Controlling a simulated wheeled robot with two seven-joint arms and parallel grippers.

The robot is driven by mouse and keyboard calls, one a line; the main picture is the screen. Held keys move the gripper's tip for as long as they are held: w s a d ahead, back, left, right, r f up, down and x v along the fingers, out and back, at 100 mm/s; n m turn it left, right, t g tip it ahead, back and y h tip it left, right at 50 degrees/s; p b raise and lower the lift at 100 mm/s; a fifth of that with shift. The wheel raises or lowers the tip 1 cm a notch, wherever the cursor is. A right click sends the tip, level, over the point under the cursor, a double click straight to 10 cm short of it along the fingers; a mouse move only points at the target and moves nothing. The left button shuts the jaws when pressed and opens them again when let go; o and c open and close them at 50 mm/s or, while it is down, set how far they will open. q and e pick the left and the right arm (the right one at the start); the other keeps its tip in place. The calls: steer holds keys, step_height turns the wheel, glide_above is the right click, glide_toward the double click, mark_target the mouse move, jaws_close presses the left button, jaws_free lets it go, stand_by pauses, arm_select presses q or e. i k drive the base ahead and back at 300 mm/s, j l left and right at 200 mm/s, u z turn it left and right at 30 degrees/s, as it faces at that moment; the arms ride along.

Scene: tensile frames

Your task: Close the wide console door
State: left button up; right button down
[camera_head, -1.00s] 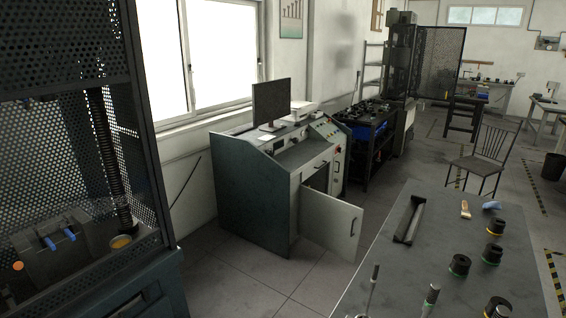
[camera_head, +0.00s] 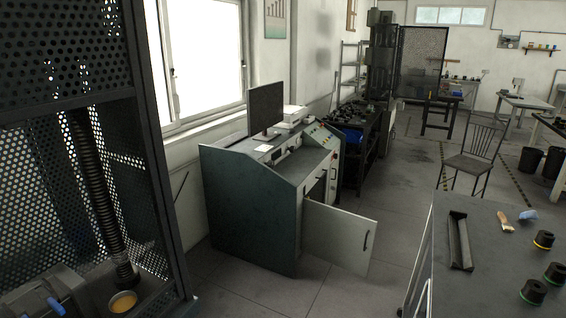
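The wide console door (camera_head: 341,236) is a light grey panel with a dark vertical handle (camera_head: 366,240). It stands swung open, out from the front of the console (camera_head: 250,210) toward the right. The console is a dark green-grey cabinet with a monitor (camera_head: 265,107) and a sloped control panel on top. A dark opening (camera_head: 316,189) shows in its front above the door. Neither of my grippers is in the head view.
A perforated test frame (camera_head: 160,150) stands close on the left. A grey worktable (camera_head: 485,240) with small parts stands on the right. A chair (camera_head: 478,155) is behind it. Bare floor (camera_head: 385,285) lies between the door and the worktable.

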mark_target(345, 239)
steer(key=i+j+z, duration=0.1)
steer(key=i, duration=0.5)
steer(key=i+j+z, duration=0.15)
steer(key=i, duration=0.45)
steer(key=i+l, duration=0.2)
steer(key=i, duration=0.2)
steer(key=i+l+z, duration=0.15)
steer(key=i, duration=0.25)
steer(key=i+l, duration=0.15)
steer(key=i, duration=0.2)
steer(key=l+z, duration=0.05)
